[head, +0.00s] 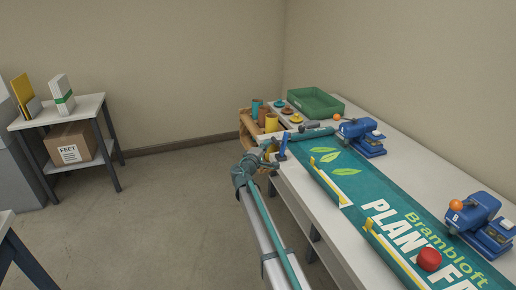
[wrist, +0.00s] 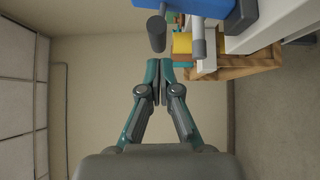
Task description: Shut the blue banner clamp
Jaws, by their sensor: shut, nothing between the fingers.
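The blue banner clamp (head: 282,147) is on the left edge of the long table, beside the far part of the green banner (head: 345,175). Its blue part stands up and leans. In the wrist view a blue block (wrist: 236,16), a grey rod (wrist: 198,42) and a dark grey cylinder (wrist: 156,34) show just beyond my fingertips; they seem to belong to the clamp. My gripper (head: 266,158) is just left of the clamp, off the table's edge. In the wrist view its fingertips (wrist: 158,74) are together and empty, below the cylinder, with no clear contact.
Two blue presses with orange knobs stand along the banner, one far (head: 362,138) and one near (head: 480,225). A red knob (head: 429,260) is on the banner. A green tray (head: 315,103) and several spools (head: 271,122) are at the far end. Open floor lies left.

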